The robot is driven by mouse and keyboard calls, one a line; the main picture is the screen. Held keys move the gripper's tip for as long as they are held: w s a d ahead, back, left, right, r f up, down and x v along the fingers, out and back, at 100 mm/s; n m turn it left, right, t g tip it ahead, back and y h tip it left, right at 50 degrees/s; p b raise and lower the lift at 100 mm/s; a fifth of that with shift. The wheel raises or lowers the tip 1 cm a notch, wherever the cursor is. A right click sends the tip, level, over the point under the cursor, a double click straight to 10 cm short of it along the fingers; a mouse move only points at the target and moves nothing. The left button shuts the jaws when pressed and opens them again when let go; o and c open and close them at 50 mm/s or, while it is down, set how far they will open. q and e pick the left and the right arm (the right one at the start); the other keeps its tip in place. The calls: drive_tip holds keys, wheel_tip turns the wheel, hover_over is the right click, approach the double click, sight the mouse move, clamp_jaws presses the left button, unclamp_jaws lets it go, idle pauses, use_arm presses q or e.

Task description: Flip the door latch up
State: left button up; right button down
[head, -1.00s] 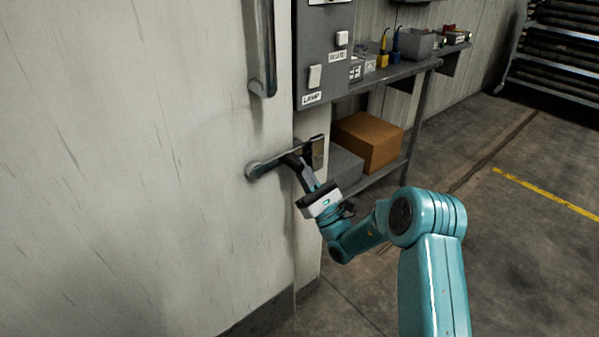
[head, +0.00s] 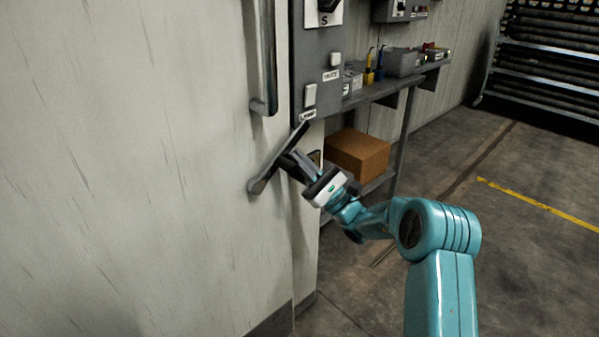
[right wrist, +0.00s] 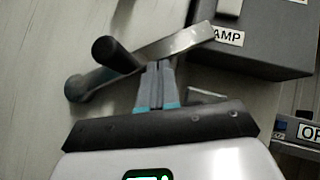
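The door latch (head: 279,158) is a flat metal lever on the pale door. It slants up to the right from its round pivot at the lower left. In the right wrist view the latch bar (right wrist: 174,47) crosses above my fingers, and a dark round peg (right wrist: 115,54) sticks out from it. My right gripper (head: 289,160) is at the latch from below right; it also shows in the right wrist view (right wrist: 158,66). Its fingers are together, with the tips at the bar's lower edge, just right of the peg. Exact contact is hard to tell. My left gripper is out of view.
A vertical door handle (head: 265,60) is above the latch. A grey switch panel (head: 318,75) with a LAMP label is close to the latch's raised end. A shelf (head: 385,90) and a cardboard box (head: 357,153) stand behind. The floor at right is clear.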

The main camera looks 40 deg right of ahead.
sight(260, 139)
drive_tip(key=a+r+n+g+y, duration=0.1)
drive_tip(key=n+g, duration=0.2)
drive_tip(key=n, duration=0.1)
drive_tip(key=r+n+g+y, duration=0.2)
drive_tip(key=n+g, duration=0.1)
drive_tip(key=n, duration=0.1)
drive_tip(key=a+r+n+g+y, duration=0.1)
drive_tip(key=r+n+g, duration=0.1)
drive_tip(key=n, duration=0.3)
drive_tip(key=shift+s+a+g+y, duration=0.1)
drive_tip(key=shift+a+g+y, duration=0.25)
drive_tip(key=shift+g, duration=0.35)
drive_tip(key=shift+a+r+n+g, duration=0.7)
drive_tip(key=shift+a+n, duration=0.15)
drive_tip(key=shift+n, duration=0.15)
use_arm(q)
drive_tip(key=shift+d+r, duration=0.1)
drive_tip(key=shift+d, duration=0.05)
use_arm(e)
drive_tip(key=shift+s+a+r+n+g+h, duration=0.1)
drive_tip(key=shift+a+r+n+g+h, duration=0.15)
drive_tip(key=shift+a+n+h, duration=0.2)
drive_tip(key=shift+a+r+n+g+h, duration=0.15)
drive_tip(key=shift+a+n+g+h, duration=0.1)
drive_tip(key=shift+a+n+h, duration=0.2)
